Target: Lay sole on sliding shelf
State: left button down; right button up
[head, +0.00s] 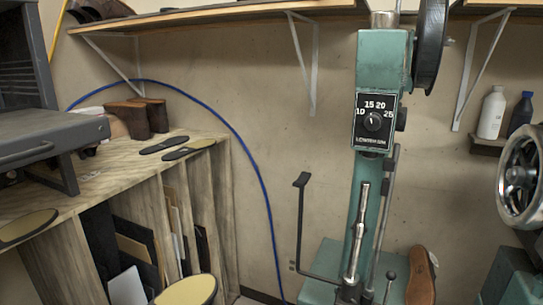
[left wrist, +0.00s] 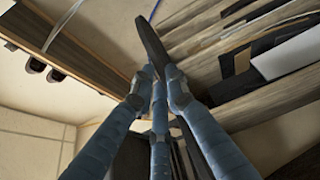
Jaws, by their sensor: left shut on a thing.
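In the left wrist view my left gripper (left wrist: 158,84), with blue-grey fingers, is shut on a thin dark sole (left wrist: 151,42) seen nearly edge-on. A tan-faced, dark-rimmed sole (head: 188,291) at the bottom of the head view stands in front of the bench and is cut by the frame; it looks like the held one, though no gripper shows there. A grey metal sliding shelf (head: 50,128) with a front handle is at the left, above the bench. Another tan sole (head: 25,227) lies at the bench's front left. My right gripper is not in view.
The wooden bench (head: 115,173) holds two dark soles (head: 164,145) (head: 188,149) and brown boots (head: 128,118). Its slots below hold upright sheets (head: 127,287). A green stitching machine (head: 383,75) stands right of centre, with a brown shoe (head: 421,276) beside it. A blue hose (head: 243,150) arcs along the wall.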

pick_arm(q)
jog(key=s+f, duration=0.3)
jog(key=s, duration=0.5)
jog(key=shift+s+d, duration=0.15)
jog(key=shift+s, duration=0.1)
dwell(0.7)
